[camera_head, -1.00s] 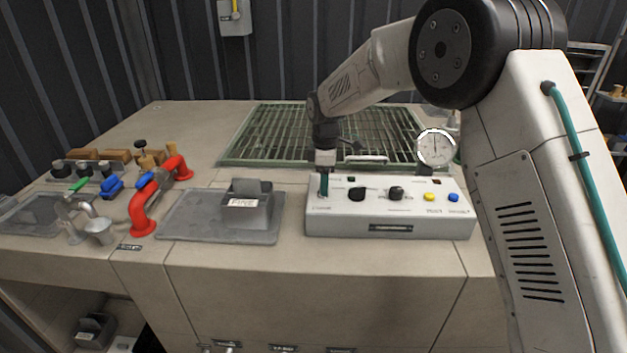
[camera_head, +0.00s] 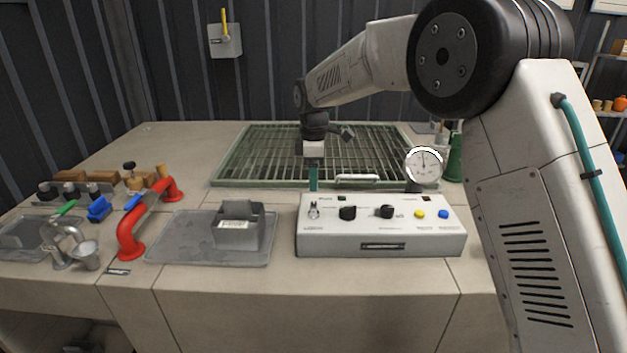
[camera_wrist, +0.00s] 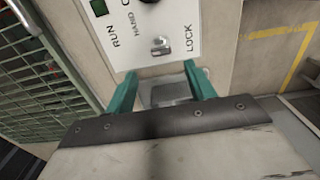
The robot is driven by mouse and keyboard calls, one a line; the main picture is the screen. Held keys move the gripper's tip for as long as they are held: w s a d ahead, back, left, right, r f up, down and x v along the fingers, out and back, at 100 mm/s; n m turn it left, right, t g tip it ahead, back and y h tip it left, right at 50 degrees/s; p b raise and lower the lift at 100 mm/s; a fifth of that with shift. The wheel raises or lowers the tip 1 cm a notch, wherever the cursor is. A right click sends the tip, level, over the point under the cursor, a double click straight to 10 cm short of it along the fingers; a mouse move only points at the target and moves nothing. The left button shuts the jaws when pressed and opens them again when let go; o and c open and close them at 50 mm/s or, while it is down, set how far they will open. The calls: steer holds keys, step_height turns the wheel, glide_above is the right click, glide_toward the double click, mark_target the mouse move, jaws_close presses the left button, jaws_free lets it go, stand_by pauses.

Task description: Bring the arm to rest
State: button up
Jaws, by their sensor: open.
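My arm reaches from the right side of the head view over the bench. My gripper (camera_head: 313,180) points down, just behind the white control box (camera_head: 380,243) and near the front edge of the green grating. In the wrist view my gripper (camera_wrist: 165,90) shows two teal fingers spread apart with nothing between them. Beyond the fingers, the panel of the control box (camera_wrist: 160,28) shows a metal key-like switch (camera_wrist: 160,46) by the words LOCK and RUN. The fingers are apart from this switch.
A green grating (camera_head: 255,150) lies behind the box, with a round gauge (camera_head: 424,165) at right. A grey tray (camera_head: 175,240) holds a small grey bin (camera_head: 238,226). A red pipe handle (camera_head: 148,215) and several valves stand at left.

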steer(key=shift+s+f+m, duration=0.15)
steer(key=shift+m, duration=0.55)
steer(key=s+d+r+m, duration=0.2)
steer(key=s+d+m, duration=0.3)
steer(key=s, duration=1)
steer(key=s+d+r+m+t, duration=0.1)
steer(key=s+d+r+m, duration=0.2)
steer(key=s+d, duration=0.9)
steer(key=s+d+r+m, duration=0.3)
steer(key=s+d+m, duration=0.5)
steer(key=s, duration=1)
steer(key=shift+d+r, duration=0.25)
steer(key=shift+s, duration=0.1)
